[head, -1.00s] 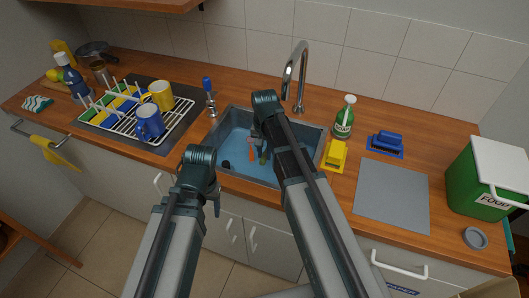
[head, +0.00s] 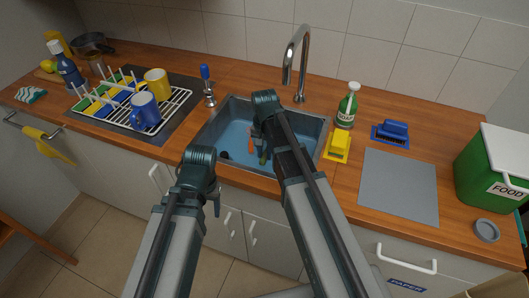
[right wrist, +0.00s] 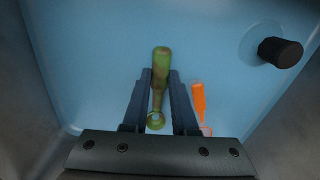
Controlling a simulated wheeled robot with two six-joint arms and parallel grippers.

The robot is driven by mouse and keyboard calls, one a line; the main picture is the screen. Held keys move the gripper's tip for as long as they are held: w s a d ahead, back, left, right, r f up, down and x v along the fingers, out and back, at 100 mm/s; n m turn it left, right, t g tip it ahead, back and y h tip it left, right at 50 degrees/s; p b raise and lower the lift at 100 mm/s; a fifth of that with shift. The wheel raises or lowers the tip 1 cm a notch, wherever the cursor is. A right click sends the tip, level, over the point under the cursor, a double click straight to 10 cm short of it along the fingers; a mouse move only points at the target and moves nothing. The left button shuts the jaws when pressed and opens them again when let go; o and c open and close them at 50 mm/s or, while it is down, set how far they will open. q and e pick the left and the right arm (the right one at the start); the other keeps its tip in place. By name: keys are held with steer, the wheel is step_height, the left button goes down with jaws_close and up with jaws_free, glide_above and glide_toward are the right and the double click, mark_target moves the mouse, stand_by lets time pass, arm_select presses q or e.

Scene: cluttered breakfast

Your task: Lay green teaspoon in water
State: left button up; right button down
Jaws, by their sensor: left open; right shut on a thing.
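The green teaspoon (right wrist: 159,82) is between the fingers of my right gripper (right wrist: 160,76), which is shut on it. In the head view a small part of the green teaspoon (head: 263,158) shows below my right arm. The gripper is over or in the sink (head: 322,128), which holds blue water (head: 236,134). I cannot tell exactly how deep the spoon is. My left gripper (head: 217,206) is open and empty, in front of the counter edge, left of the sink; its fingers are partly hidden.
An orange-handled thing (right wrist: 199,103) lies in the sink close to the right finger. A black round plug (right wrist: 280,52) is also there. The tap (head: 297,60) arches behind. A dish rack (head: 160,122) stands left; a yellow sponge-like block (head: 338,145) and soap bottle (head: 346,108) stand right.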

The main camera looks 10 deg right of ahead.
mark_target(264, 156)
steer(key=shift+f+b, duration=0.5)
steer(key=shift+f, duration=0.05)
steer(key=c, duration=0.6)
jaws_free()
steer(key=shift+r, duration=0.15)
step_height(264, 156, up, 14)
steer(key=p, duration=1.3)
steer(key=shift+f+p, duration=0.25)
steer(key=shift+p, duration=0.15)
steer(key=shift+s, duration=0.1)
steer(key=s+a+n, duration=0.3)
steer(key=s, duration=0.2)
steer(key=s+a+n, duration=0.3)
steer(key=s, duration=0.3)
steer(key=s+a+n+h, duration=0.1)
steer(key=s+a+n, duration=0.2)
steer(key=s, duration=0.3)
steer(key=shift+s+a+n, duration=0.15)
steer(key=shift+a+n, duration=0.05)
steer(key=shift+n, duration=0.2)
